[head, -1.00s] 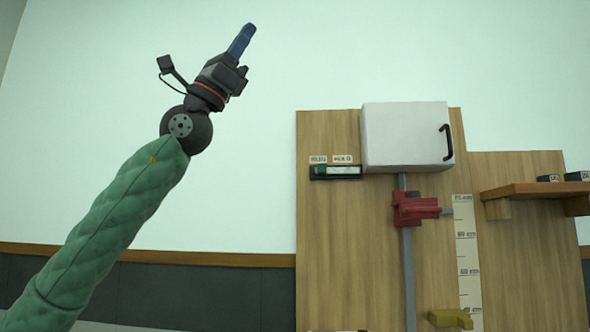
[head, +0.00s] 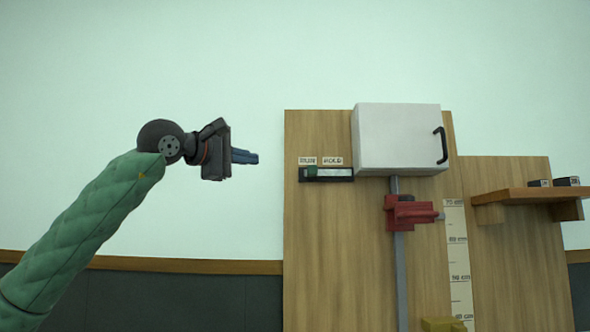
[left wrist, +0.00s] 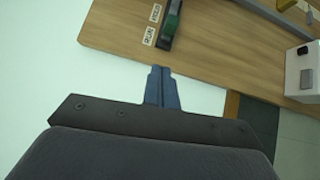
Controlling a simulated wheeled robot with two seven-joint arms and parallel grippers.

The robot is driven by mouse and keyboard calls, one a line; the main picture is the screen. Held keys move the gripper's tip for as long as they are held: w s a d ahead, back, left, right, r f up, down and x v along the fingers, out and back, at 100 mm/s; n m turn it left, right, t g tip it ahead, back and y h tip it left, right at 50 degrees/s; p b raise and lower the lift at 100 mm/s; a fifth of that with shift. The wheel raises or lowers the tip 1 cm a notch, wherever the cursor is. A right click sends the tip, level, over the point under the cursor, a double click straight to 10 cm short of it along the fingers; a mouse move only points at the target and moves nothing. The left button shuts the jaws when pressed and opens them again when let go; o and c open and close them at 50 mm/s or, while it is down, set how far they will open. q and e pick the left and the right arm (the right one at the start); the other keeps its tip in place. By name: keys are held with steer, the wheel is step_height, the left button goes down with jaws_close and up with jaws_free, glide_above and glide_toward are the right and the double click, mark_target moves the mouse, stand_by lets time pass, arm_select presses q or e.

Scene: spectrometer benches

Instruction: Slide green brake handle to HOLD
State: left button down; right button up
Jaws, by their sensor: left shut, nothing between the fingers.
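The green brake handle (head: 311,172) sits in a dark slot on the wooden panel, at the left end under the RUN label (head: 307,161). The HOLD label (head: 333,161) is to its right. The handle also shows at the top of the left wrist view (left wrist: 171,23). My left gripper (head: 256,158) is shut and empty, with blue fingers pointing right toward the panel. It is left of the handle and slightly higher in the picture, apart from it. Its fingertips (left wrist: 160,70) show together in the left wrist view. My right gripper is in neither view.
A white box (head: 398,138) juts out just right of the slot. Below it a red clamp (head: 410,213) sits on a grey rail beside a scale (head: 457,260). A wooden shelf (head: 530,194) is at the right. Bare wall lies left of the panel.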

mark_target(307, 171)
arm_select(q)
steer(key=shift+w+a+f+m, duration=0.25)
steer(key=shift+a+f+m, duration=0.05)
steer(key=shift+f+m, duration=0.15)
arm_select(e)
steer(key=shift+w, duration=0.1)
arm_select(q)
steer(key=shift+s+d+r, duration=0.1)
steer(key=shift+d, duration=0.05)
